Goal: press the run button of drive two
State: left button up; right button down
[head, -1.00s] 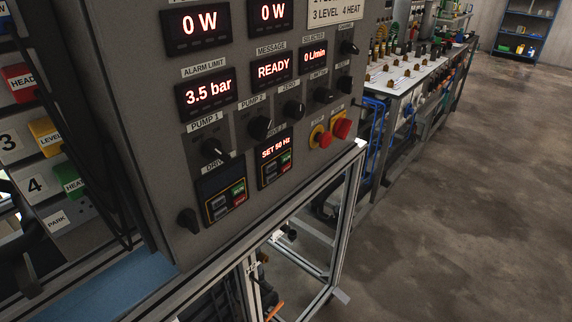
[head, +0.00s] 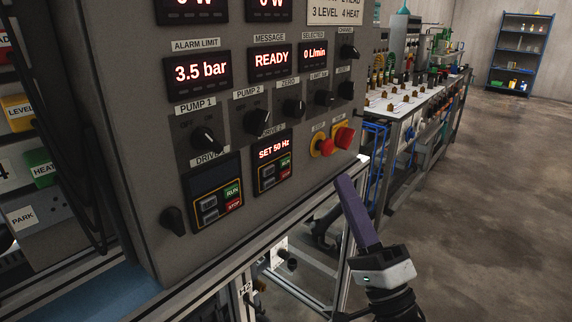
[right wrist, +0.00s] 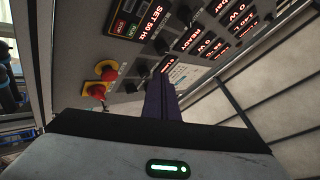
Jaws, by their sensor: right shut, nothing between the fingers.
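The drive two unit (head: 271,164) is on the grey control panel. Its lit display reads SET 50 Hz, with a small green run button (head: 285,161) above a red stop button (head: 285,172). In the right wrist view the drive two unit (right wrist: 134,20) is at the top, partly cut off. My right gripper (head: 345,182) has long purple fingers, shut and empty, pointing up at the panel's lower right corner. It is right of and a little below the run button, apart from it. The fingers (right wrist: 157,95) also show in the right wrist view. My left gripper is out of view.
Left of drive two is a similar drive unit (head: 214,195) with its own run and stop buttons. Between drive two and my gripper are two red knobs on yellow bases (head: 322,145) (head: 343,137). Black rotary knobs (head: 257,122) line the panel above. Open floor lies to the right.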

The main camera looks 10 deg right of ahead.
aim_at(285, 162)
jog(key=w+a+b, duration=0.2)
jog(key=w+a, duration=0.3)
jog(key=w, duration=0.2)
jog(key=shift+a, duration=0.2)
dwell(0.4)
jog(key=shift+f, duration=0.1)
dwell(0.8)
dwell(0.7)
